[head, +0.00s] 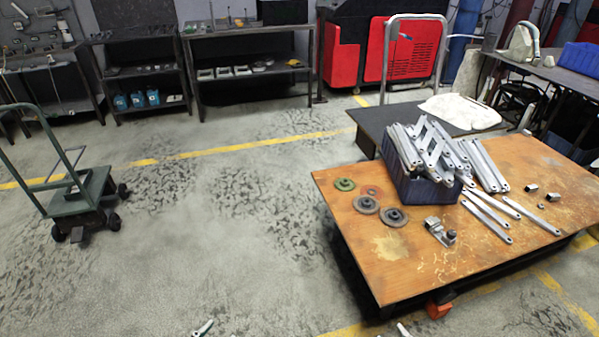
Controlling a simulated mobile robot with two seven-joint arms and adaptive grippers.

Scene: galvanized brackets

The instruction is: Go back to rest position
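Only small pale tips show at the bottom edge of the head view. They look like parts of my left gripper (203,328) and my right gripper (403,330). Both are low and cut off by the frame, so I cannot see whether they are open or shut. Both appear in front of the wooden-topped table (440,270) and apart from its objects. A blue crate (412,188) on the table is heaped with galvanized brackets (428,145). More flat brackets (490,220) lie on the tabletop to its right.
Grinding discs (366,204) and a small metal clamp-like part (438,232) lie on the table. A green trolley (85,190) stands at left. Shelves and benches (245,72) line the back, beside a red machine (412,50). The floor between trolley and table is clear.

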